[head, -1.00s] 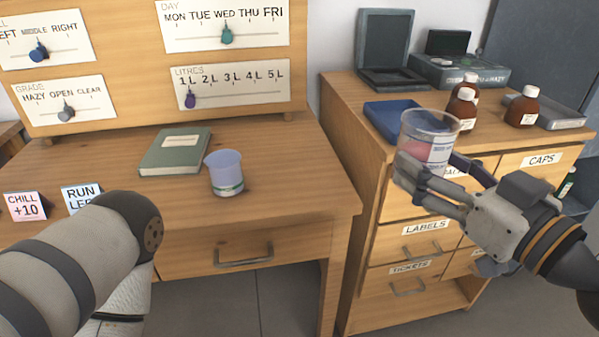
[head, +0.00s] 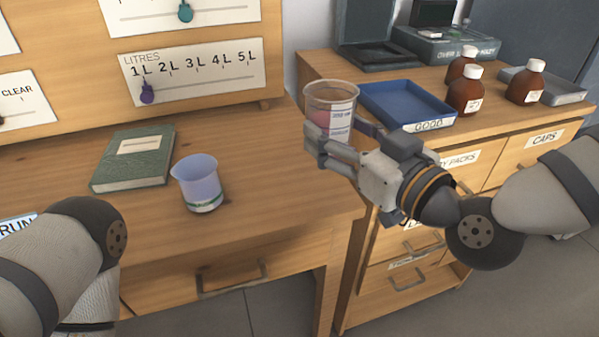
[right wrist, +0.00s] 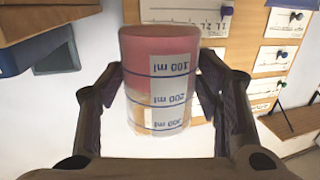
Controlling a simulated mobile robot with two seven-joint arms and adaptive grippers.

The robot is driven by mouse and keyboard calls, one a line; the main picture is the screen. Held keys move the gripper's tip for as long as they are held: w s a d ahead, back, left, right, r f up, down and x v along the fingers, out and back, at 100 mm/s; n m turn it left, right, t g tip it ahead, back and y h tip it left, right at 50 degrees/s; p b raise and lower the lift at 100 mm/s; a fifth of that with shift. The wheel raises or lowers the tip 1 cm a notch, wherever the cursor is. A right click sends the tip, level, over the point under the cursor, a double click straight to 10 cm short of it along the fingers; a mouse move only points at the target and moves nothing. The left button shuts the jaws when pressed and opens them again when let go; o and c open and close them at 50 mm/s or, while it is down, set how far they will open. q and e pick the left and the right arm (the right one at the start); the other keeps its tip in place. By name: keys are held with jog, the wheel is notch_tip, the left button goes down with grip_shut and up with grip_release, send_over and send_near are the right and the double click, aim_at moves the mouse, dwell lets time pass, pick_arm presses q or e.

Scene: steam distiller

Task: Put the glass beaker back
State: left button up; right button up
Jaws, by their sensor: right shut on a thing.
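The glass beaker (head: 328,97) is clear, with a white and blue millilitre scale and a reddish patch showing in it. It is held upright in the air near the gap between the desk and the drawer cabinet. My right gripper (head: 338,134) is shut around its lower part. In the right wrist view the beaker (right wrist: 158,80) shows upside down between the two fingers. A bluish translucent cup (head: 199,183) stands on the desk. My left arm enters at the lower left, but its gripper is out of view.
A green book (head: 135,160) lies on the desk (head: 270,190) beside the cup. On the cabinet are a blue tray (head: 408,104) marked GOOD, several brown bottles (head: 466,92) and a grey open case (head: 375,60). The desk's right front is clear.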

jog(key=w+a+f, duration=0.1)
jog(key=f, duration=0.1)
jog(key=w+a+f+b, duration=0.1)
jog(key=a+f, duration=0.2)
jog(key=a, duration=0.1)
jog(key=shift+w+f, duration=0.4)
jog(key=f, duration=0.2)
jog(key=f+b, duration=0.1)
jog(key=shift+w+a+f, duration=0.1)
jog(key=shift+a+f, duration=0.2)
jog(key=shift+f, duration=0.1)
pick_arm(q)
jog(key=shift+s+f+g, duration=0.4)
jog(key=shift+s+f, duration=0.45)
jog(key=shift+f, duration=0.3)
pick_arm(e)
jog(key=shift+r, duration=0.1)
jog(key=o, duration=1.4)
jog(key=shift+o, duration=0.2)
